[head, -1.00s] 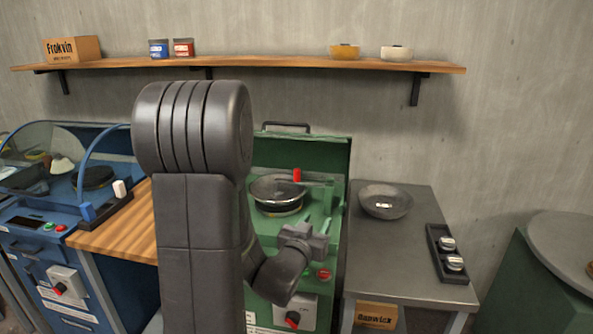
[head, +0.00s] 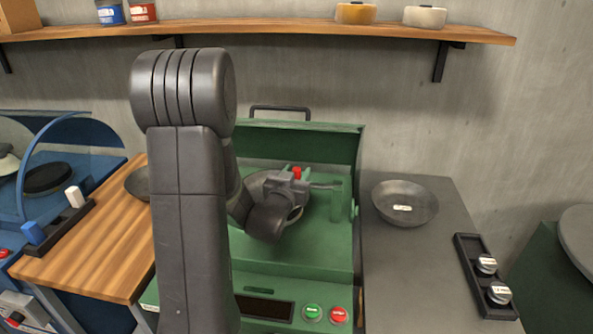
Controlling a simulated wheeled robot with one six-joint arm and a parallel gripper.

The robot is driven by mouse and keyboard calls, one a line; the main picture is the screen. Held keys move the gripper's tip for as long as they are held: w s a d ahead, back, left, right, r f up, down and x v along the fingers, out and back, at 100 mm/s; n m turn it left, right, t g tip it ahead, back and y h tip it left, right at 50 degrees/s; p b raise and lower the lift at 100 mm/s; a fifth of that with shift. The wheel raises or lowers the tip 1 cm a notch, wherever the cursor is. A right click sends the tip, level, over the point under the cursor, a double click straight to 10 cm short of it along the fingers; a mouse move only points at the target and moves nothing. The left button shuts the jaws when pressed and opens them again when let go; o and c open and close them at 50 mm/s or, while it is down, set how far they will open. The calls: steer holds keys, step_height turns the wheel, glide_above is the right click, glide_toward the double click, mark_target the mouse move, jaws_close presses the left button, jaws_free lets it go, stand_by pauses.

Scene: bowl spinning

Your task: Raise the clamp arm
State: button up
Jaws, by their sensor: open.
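The green spinning machine (head: 300,253) stands in the middle, partly hidden by my arm. A metal bowl or disc (head: 257,184) sits in its recess, mostly behind my gripper. The clamp arm (head: 324,186) reaches left from a green post at the right of the recess, with a red knob (head: 297,173) at its end. My gripper (head: 300,182) is open at the red knob, over the bowl. I cannot tell whether the fingers touch the knob or the clamp arm.
Green and red buttons (head: 325,313) are on the machine's front. A grey bowl (head: 405,202) and a black tray (head: 487,277) stand on the grey table at right. A wooden table (head: 92,248) and blue machine are at left. A shelf (head: 260,31) runs above.

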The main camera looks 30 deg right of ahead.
steer(key=shift+w+d, duration=0.2)
jaws_close()
